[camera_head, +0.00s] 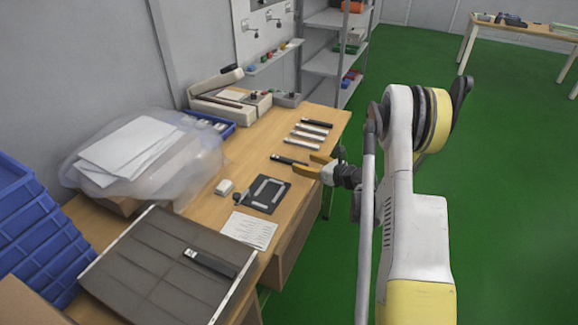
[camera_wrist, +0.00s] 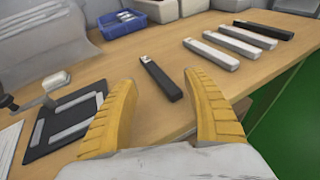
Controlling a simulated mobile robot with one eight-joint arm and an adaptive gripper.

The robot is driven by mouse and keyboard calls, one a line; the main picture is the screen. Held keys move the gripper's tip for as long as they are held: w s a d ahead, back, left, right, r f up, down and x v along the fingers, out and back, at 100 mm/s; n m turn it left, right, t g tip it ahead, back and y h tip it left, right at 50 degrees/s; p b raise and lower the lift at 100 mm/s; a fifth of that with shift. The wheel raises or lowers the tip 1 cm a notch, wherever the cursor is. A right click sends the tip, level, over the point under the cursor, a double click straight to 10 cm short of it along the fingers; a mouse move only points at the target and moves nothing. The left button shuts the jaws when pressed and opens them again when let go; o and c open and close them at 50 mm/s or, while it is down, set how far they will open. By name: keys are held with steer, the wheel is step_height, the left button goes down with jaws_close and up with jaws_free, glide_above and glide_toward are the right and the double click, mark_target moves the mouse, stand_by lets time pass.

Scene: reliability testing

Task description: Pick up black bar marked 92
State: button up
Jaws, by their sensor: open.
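A black bar with a small white label at one end (camera_wrist: 163,80) lies flat on the wooden table, beyond and between my fingertips in the wrist view. It also shows in the head view (camera_head: 287,160), just left of my gripper (camera_head: 306,165). The label's number is too small to read. My gripper's yellow fingers (camera_wrist: 159,84) are open with nothing held. Another black bar (camera_head: 208,262) with a white label lies on the dark grey tray, and a further black bar (camera_head: 317,122) is at the far end of a row; their numbers are unreadable too.
Several pale-sided bars (camera_wrist: 211,55) lie in that row behind the near bar. A black plate with a grey frame shape (camera_head: 267,194), a small white block (camera_head: 225,187) and a paper sheet (camera_head: 249,231) lie nearby. The wooden table's right edge (camera_wrist: 240,100) is close.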

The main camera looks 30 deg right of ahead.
mark_target(291, 160)
steer(key=shift+x, duration=1.1)
steer(key=w+f+b, duration=0.1)
steer(key=w, duration=0.1)
steer(key=w+a+f+b, duration=0.1)
steer(key=b, duration=0.1)
steer(key=shift+w+a+f, duration=0.15)
steer(key=shift+w+a, duration=0.1)
steer(key=shift+w, duration=0.15)
steer(key=shift+w+a, duration=0.1)
steer(key=shift+w, duration=0.2)
jaws_close()
